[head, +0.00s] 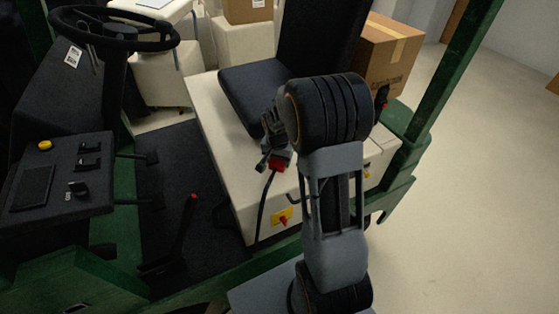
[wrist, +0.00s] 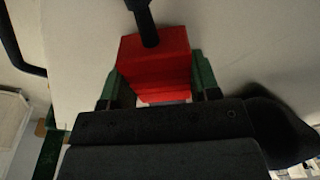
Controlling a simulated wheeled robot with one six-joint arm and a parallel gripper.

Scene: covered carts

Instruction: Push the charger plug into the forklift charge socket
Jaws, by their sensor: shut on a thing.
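The charger plug (head: 277,163) is a red block with a black cable running down from it in the head view. My gripper (head: 265,161) is shut on it, above the cream battery cover beside the seat. In the wrist view the red plug (wrist: 155,60) fills the upper middle, with its black cable leaving at the top. The green-sided fingertips of my gripper (wrist: 155,88) stand on either side of it. I cannot make out the charge socket; the plug's far end and what lies in front of it are hidden by the gripper and arm.
The black forklift seat (head: 262,85) stands just behind the gripper. A yellow plate with a red switch (head: 283,217) is on the cover's front side. The steering wheel (head: 115,28) and console (head: 55,175) are at left. A green post (head: 452,75) rises at right. Cartons (head: 390,55) stand behind.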

